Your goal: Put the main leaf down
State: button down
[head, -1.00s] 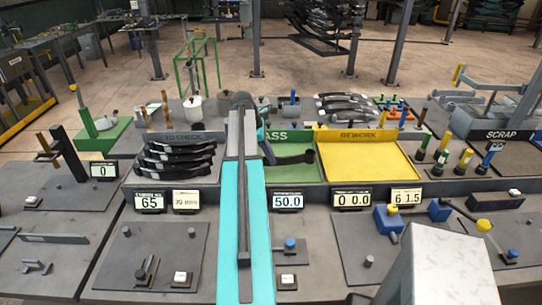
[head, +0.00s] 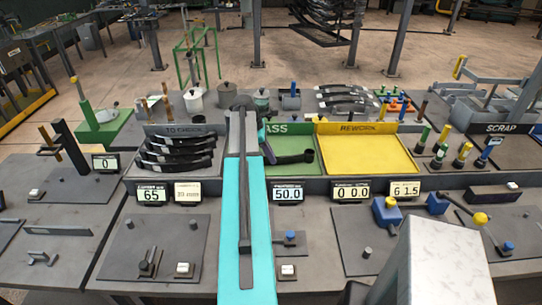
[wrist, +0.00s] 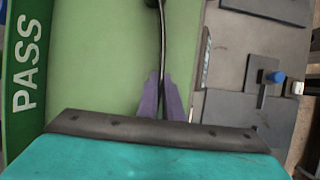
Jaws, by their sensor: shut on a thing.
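The main leaf (head: 292,159) is a dark curved strip with a rolled eye at its right end. It is at the green PASS tray (head: 305,140), partly hidden behind my arm in the head view. In the wrist view the leaf (wrist: 162,35) shows edge-on, running up from my gripper (wrist: 162,108) with its eye at the top edge. The purple fingers are shut on it. The green tray floor (wrist: 95,60) lies under it. I cannot tell whether the leaf touches the floor.
The TO CHECK tray (head: 185,131) on the left holds several stacked leaves (head: 178,150). The yellow REWORK tray (head: 365,155) on the right is empty. A ledge with display boxes (head: 288,192) runs along the front. Gauges and posts stand around.

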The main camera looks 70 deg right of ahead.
jog(key=c, duration=1.9)
grip_release()
jog(key=shift+r, duration=0.2)
jog(key=shift+b+v, duration=1.75)
jog(key=shift+v, duration=4.15)
jog(key=shift+w, duration=0.1)
